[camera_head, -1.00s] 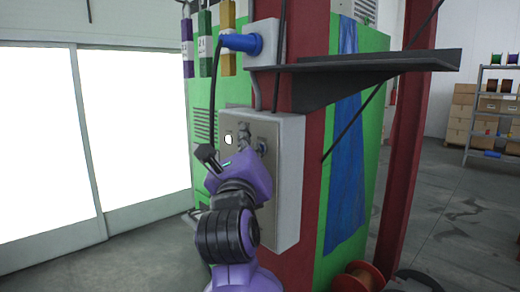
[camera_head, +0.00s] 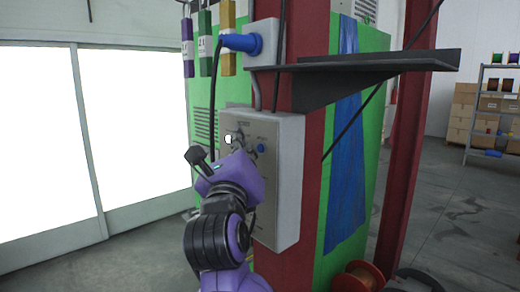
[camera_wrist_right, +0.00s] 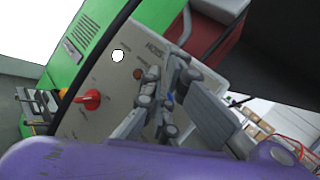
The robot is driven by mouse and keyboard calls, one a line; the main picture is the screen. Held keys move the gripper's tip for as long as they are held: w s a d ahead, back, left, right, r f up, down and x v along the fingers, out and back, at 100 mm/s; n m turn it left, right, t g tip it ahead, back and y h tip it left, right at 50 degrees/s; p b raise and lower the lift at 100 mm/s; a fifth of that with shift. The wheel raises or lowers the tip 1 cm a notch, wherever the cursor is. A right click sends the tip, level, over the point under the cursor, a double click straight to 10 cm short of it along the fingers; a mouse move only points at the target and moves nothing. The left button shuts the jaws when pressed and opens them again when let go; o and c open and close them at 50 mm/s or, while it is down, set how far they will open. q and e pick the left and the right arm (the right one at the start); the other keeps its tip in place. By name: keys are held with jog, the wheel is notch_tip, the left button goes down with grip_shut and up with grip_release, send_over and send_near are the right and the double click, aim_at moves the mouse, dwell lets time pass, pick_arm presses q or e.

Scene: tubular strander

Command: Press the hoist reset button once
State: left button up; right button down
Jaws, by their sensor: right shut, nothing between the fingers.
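A grey control box (camera_head: 288,140) is mounted on the red column. A round blue button (camera_head: 261,148) sits on its front at the upper right, under small lettering I cannot read for sure. My right gripper (camera_head: 246,147) is shut and empty in front of the panel, just left of the blue button in the head view. In the right wrist view the gripper fingers (camera_wrist_right: 160,88) cover part of the panel, and a bit of the blue button (camera_wrist_right: 170,99) shows between them. I cannot tell any contact. My left gripper is not in view.
A white round lamp (camera_wrist_right: 118,56) and a red switch (camera_wrist_right: 92,99) are on the same panel. A blue plug (camera_head: 240,43) with a hanging black cable is above the box. A dark shelf (camera_head: 375,62) juts out to the right.

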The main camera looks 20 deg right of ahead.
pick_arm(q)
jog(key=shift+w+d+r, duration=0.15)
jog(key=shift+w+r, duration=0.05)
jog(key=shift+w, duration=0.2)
pick_arm(e)
jog(key=shift+s+a, duration=0.3)
jog(key=shift+a, duration=0.45)
jog(key=shift+s+a, duration=0.25)
jog(key=shift+a, duration=0.55)
jog(key=shift+s+a, duration=0.3)
jog(key=shift+a, duration=0.45)
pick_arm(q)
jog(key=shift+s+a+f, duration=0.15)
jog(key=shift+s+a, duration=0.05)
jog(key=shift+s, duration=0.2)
